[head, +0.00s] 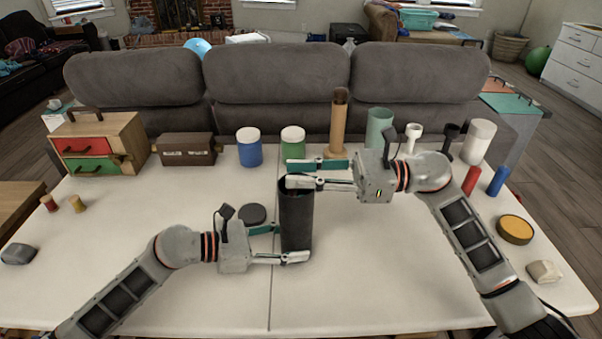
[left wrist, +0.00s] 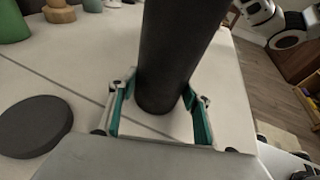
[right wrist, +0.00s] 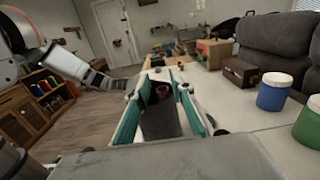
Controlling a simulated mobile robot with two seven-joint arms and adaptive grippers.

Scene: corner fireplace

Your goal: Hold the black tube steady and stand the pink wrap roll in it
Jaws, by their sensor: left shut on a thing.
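The black tube (head: 297,222) stands upright at the middle of the white table. My left gripper (head: 281,244) is shut on its lower part, with one finger on each side; the left wrist view also shows the tube (left wrist: 172,60) between the fingers. My right gripper (head: 305,172) is at the tube's top, its fingers spread on either side of the rim. In the right wrist view a dark pinkish-red thing (right wrist: 163,91) shows inside the tube's mouth, likely the pink wrap roll. The rest of it is hidden, and no pink roll shows in the head view.
A dark round disc (head: 252,214) lies left of the tube. Behind stand a blue jar (head: 249,150), a green jar (head: 293,143), a tan tube (head: 339,125) and a brown box (head: 187,149). A yellow-topped round tin (head: 515,229) is at the right. The front table is mostly clear.

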